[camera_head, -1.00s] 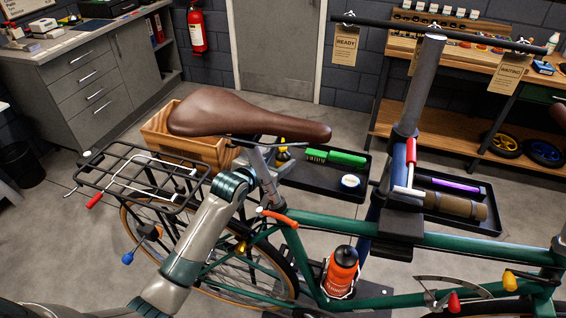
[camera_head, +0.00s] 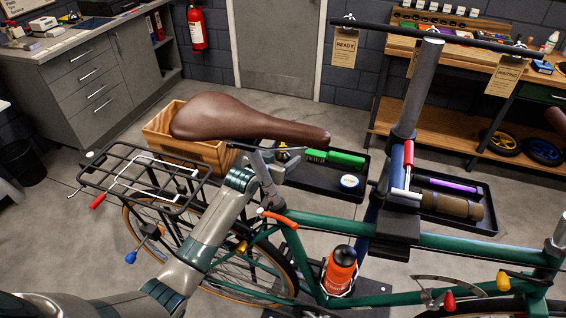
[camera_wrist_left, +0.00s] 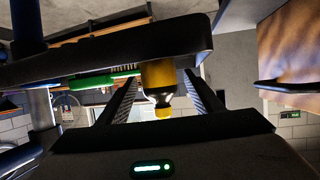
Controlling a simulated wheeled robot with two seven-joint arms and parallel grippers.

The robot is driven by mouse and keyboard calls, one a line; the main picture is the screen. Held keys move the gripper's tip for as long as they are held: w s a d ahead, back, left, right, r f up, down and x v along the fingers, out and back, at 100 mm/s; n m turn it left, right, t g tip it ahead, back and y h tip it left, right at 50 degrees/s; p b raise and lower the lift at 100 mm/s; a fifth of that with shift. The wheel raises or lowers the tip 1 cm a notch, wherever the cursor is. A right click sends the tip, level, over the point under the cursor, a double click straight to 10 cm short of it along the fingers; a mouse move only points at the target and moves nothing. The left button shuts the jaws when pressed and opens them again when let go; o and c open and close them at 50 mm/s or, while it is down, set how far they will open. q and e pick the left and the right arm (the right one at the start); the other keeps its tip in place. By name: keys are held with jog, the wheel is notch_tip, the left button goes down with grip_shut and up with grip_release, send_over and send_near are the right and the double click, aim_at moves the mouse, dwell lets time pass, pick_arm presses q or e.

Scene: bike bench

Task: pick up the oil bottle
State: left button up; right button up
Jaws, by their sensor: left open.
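The oil bottle (camera_wrist_left: 160,76) has a yellow body, a clear shoulder and a yellow tip. In the left wrist view, which looks upside down, it stands at the tray and between the two fingers of my left gripper (camera_wrist_left: 161,96). The fingers are apart, with visible gaps to the bottle on both sides. In the head view only a small part of the bottle (camera_head: 283,153) shows behind the saddle's edge. My left arm reaches up beside the seat post, and its gripper is largely hidden there. My right gripper is not in view.
A green brush (camera_head: 335,158) and a round tin (camera_head: 349,181) lie on that tray. The rear rack (camera_head: 130,178), wooden crate (camera_head: 190,145) and green bike frame (camera_head: 330,229) crowd the arm.

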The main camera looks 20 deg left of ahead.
pick_arm(q)
jog(key=c, duration=1.2)
jog(key=shift+r+b, duration=1.15)
jog(key=shift+r, duration=3.9)
